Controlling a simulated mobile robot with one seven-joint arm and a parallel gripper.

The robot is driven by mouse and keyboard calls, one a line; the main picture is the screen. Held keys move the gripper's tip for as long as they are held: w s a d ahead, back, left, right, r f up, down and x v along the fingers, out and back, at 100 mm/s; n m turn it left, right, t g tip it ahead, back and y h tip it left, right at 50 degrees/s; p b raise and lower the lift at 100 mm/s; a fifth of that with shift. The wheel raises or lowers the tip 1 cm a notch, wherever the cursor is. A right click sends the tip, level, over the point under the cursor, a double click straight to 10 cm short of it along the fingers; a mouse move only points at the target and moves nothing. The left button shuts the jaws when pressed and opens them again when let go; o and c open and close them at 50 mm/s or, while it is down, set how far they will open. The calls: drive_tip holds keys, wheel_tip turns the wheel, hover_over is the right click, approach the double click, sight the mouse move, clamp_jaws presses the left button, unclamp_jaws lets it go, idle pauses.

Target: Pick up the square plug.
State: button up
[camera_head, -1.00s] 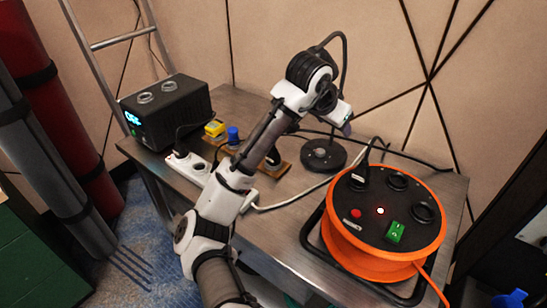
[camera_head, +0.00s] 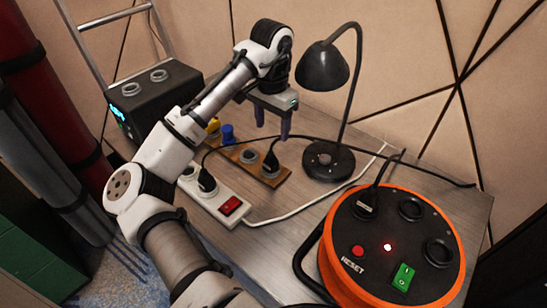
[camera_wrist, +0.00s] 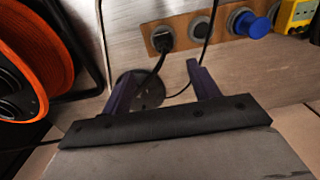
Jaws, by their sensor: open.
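A wooden socket board (camera_head: 288,175) lies on the metal table, and it also spans the top of the wrist view (camera_wrist: 150,28). A black plug (camera_head: 270,163) with a cable stands at its near right end and also shows in the wrist view (camera_wrist: 163,42). A blue round plug (camera_head: 228,133) and a boxy yellow plug (camera_head: 213,125), partly hidden by my arm, are at its other end; they also show in the wrist view. I cannot tell for sure which is the square plug. My gripper (camera_head: 272,126) is open and empty, fingers down above the board's black-plug end.
A desk lamp (camera_head: 325,165) stands just right of the board. An orange cable reel (camera_head: 333,272) is at front right, a white power strip (camera_head: 225,209) with a red switch at left, and a black box (camera_head: 150,95) behind. Cables cross the table.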

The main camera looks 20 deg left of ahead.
sight(271, 155)
wheel_tip(271, 155, down, 7)
drive_tip(key=shift+s+r, duration=0.1)
drive_tip(key=shift+w+a+f, duration=0.15)
drive_tip(key=shift+a+f, duration=0.05)
drive_tip(key=shift+f, duration=1.2)
drive_tip(key=shift+w+a+f, duration=0.1)
drive_tip(key=shift+a+f, duration=0.05)
drive_tip(key=shift+f, duration=1.25)
drive_tip(key=c, duration=1.2)
drive_tip(key=shift+o, duration=0.2)
drive_tip(key=shift+r, duration=0.15)
